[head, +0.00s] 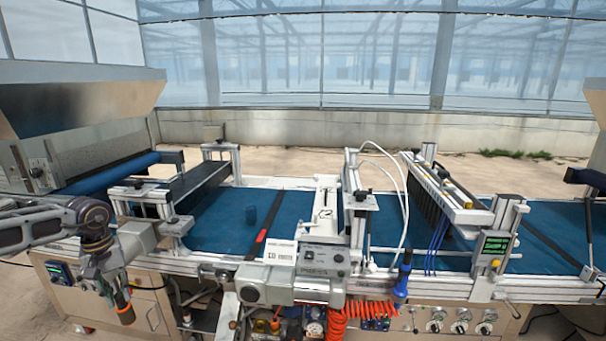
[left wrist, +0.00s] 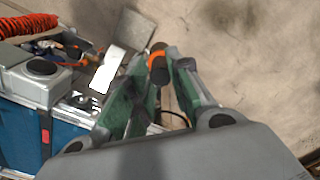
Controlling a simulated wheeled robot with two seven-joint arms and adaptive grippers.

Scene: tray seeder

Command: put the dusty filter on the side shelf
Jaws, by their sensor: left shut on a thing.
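My left gripper (head: 117,297) is in front of the machine at the lower left of the head view. It is shut on a brownish cylinder (head: 125,314) with an orange band, which looks like the dusty filter. In the left wrist view the green fingers (left wrist: 158,75) close around this dark cylinder (left wrist: 158,57), held clear over the floor. A flat grey plate (left wrist: 132,78) lies left of the fingers in that view. It may be the side shelf, but I cannot be sure. My right gripper is not in view.
A grey control box (head: 322,258) and orange coiled hose (head: 362,309) stick out at the machine's front. A cabinet (head: 145,305) stands behind my left gripper. An open bay (head: 210,305) with clutter lies right of it.

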